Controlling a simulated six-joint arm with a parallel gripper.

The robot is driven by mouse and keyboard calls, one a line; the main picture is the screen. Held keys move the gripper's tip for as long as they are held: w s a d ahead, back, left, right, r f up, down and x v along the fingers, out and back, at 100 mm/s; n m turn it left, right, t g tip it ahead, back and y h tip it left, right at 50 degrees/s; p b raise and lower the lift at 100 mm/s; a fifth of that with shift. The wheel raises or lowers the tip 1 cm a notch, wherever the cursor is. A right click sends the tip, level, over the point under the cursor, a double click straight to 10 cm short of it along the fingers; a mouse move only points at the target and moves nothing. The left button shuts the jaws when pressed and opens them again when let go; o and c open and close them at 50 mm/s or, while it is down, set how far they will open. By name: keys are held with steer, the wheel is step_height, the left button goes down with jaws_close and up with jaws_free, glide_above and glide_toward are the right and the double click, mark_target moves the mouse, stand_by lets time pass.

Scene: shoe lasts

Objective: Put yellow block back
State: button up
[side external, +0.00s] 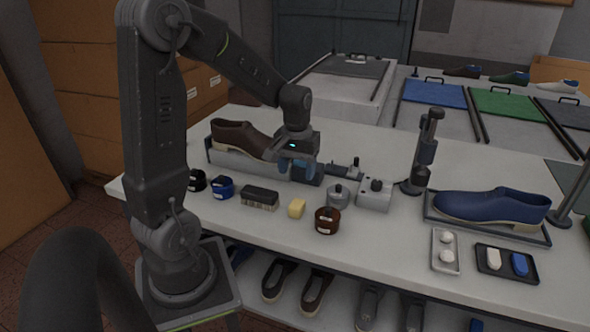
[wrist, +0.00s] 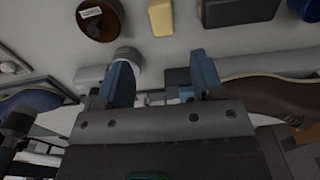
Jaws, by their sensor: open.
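The yellow block (side external: 297,208) lies on the white table between the black-topped brush and the brown jar. It also shows at the top of the wrist view (wrist: 160,17), beyond my fingertips. My gripper (side external: 298,168) is open and empty, with its blue fingers apart (wrist: 162,75). It is above the table, behind the yellow block in the side view, close to the brown shoe's stand. The block is not between the fingers.
A brush (side external: 259,198), a brown jar (side external: 327,221) and a blue jar (side external: 221,188) stand near the block. A brown shoe (side external: 240,138) is on a stand (side external: 232,158). A grey-knobbed container (side external: 338,196) stands to the right. A blue shoe (side external: 490,206) is on a tray farther right.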

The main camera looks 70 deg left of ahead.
steer(key=s+d+r+m+t, duration=0.2)
steer(key=s+d+r+m, duration=0.2)
steer(key=d, duration=0.5)
steer(key=s+d+r+m+t, duration=0.3)
steer(key=s+d+r, duration=0.3)
steer(key=d, duration=0.3)
steer(key=shift+d+r+m, duration=0.3)
steer(key=shift+r+m, duration=0.2)
steer(key=shift+m, duration=0.4)
